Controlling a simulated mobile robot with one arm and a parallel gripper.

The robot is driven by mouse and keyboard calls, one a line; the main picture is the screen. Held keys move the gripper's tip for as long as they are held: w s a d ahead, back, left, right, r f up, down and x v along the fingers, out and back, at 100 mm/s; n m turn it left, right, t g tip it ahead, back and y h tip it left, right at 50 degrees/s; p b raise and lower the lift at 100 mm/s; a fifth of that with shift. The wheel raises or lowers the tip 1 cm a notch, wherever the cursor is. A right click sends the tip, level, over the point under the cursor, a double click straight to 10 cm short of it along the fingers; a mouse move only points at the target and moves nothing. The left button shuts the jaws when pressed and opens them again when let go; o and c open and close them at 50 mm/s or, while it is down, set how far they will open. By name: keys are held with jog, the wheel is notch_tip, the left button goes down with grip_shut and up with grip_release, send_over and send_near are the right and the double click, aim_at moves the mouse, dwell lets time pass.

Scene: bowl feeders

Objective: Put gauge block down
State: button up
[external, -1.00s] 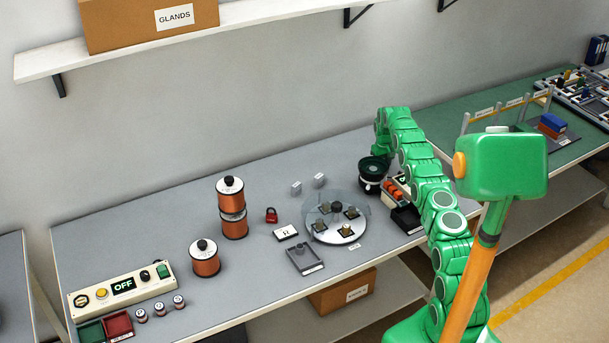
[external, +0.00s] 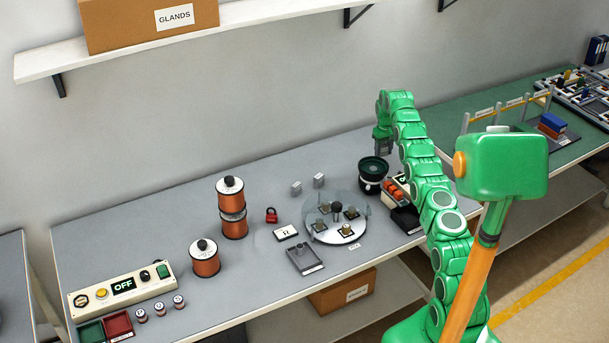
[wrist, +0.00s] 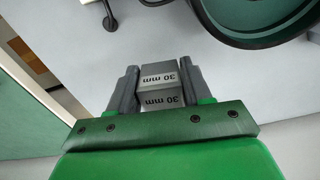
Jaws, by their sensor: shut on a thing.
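The gauge block (wrist: 160,84) is a grey block marked "30 mm" on two faces in the wrist view. My gripper (wrist: 158,88) is shut on it, with one dark finger on each side. In the external view my gripper (external: 382,147) is at the far end of the green arm, behind the black bowl and near the back of the bench. I cannot tell there whether the block touches the bench.
A black bowl feeder (external: 372,172) stands close by; its dark green bowl (wrist: 265,12) fills the wrist view's upper right. A round plate with several parts (external: 338,232), a grey tray (external: 304,262) and copper spools (external: 205,265) are further left. The grey bench (external: 130,225) has free room along its back.

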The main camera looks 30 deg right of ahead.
jog(key=shift+r, duration=0.45)
jog(key=shift+w+a+r, duration=0.15)
jog(key=shift+a+r, duration=0.1)
jog(key=shift+a, duration=0.1)
jog(key=n, duration=0.1)
send_over(344, 178)
jog(key=shift+d+f, duration=0.1)
jog(key=shift+f, duration=4.65)
jog(key=o, duration=1.2)
jog(key=shift+f, duration=0.1)
jog(key=shift+c, duration=0.2)
